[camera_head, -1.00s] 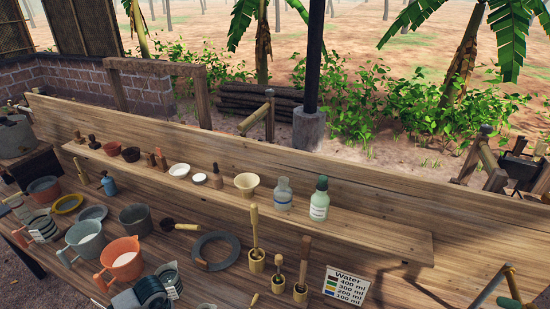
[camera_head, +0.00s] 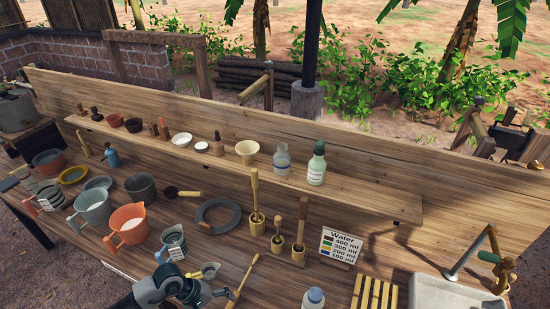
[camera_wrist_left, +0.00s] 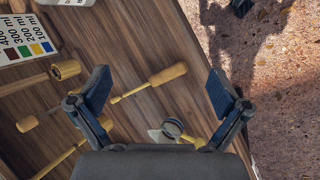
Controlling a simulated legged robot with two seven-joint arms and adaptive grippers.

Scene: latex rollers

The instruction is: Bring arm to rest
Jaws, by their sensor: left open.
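My left gripper (camera_head: 205,290) is at the bottom of the head view, over the near part of the wooden table. In the left wrist view the gripper (camera_wrist_left: 158,92) has its two dark pads wide apart, with nothing held between them. Beyond and below the pads lie a wooden-handled tool (camera_wrist_left: 150,82) and a small scoop with a round cup (camera_wrist_left: 172,128), both apart from the pads. My right gripper is in neither view.
A sink (camera_head: 455,292) with a tap stands at right. A raised shelf (camera_head: 370,202) carries bowls and bottles.

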